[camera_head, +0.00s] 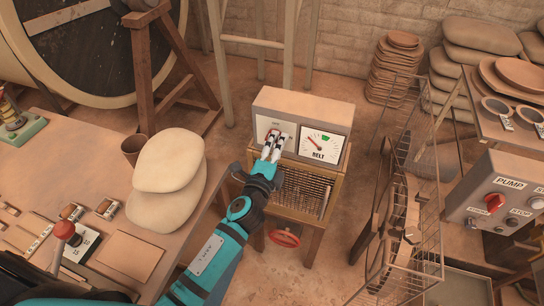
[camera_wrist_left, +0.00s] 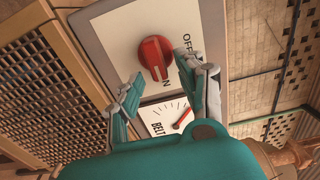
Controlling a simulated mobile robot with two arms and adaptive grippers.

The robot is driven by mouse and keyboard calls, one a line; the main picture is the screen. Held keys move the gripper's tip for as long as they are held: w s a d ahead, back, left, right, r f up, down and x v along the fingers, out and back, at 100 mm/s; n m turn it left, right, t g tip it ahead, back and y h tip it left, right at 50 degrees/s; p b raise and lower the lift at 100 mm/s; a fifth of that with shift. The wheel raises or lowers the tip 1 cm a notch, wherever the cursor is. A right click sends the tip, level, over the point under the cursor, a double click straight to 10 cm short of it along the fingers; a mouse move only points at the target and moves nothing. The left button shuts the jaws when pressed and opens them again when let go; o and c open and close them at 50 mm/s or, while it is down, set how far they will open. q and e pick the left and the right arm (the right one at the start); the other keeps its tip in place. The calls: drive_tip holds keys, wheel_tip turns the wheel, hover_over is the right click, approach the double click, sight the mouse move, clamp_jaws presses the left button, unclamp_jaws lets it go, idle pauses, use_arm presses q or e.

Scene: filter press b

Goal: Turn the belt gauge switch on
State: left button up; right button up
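The belt gauge box (camera_head: 302,103) is a grey box on a wooden stand with a mesh front. The gauge switch is a red knob (camera_wrist_left: 155,58) on a pale plate with OFF and ON labels, clear in the left wrist view. Contact is unclear. My right gripper is out of view.
A table (camera_head: 50,160) with pale sacks (camera_head: 168,175) is at the left. A red handwheel (camera_head: 285,238) sits below the gauge box.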

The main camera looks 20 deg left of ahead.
use_arm(q)
drive_tip(key=s, duration=1.1)
drive_tip(key=shift+s+a, duration=0.2)
drive_tip(key=shift+s, duration=0.05)
drive_tip(key=s+f+n+g, duration=0.2)
drive_tip(key=s+f+g, duration=0.1)
drive_tip(key=f, duration=0.8)
drive_tip(key=s+f+n+g, duration=0.2)
drive_tip(key=s+f+n, duration=0.1)
drive_tip(key=f, duration=0.8)
drive_tip(key=s+f+n+g, duration=0.2)
drive_tip(key=s+f+g, duration=0.15)
drive_tip(key=f, duration=0.75)
drive_tip(key=s+a+f+n+g, duration=0.2)
drive_tip(key=s+f, duration=0.4)
drive_tip(key=s, duration=0.3)
drive_tip(key=s+a+f+n+g, duration=0.3)
drive_tip(key=s+f, duration=0.3)
drive_tip(key=s, duration=0.4)
drive_tip(key=s+a+f+n+g, duration=0.2)
drive_tip(key=s+f+n+g, duration=0.1)
drive_tip(key=s+f, duration=0.4)
drive_tip(key=s+n, duration=0.1)
drive_tip(key=s, duration=0.2)
drive_tip(key=shift+a+y, duration=0.3)
drive_tip(key=shift+a, duration=0.1)
drive_tip(key=shift+g, duration=0.25)
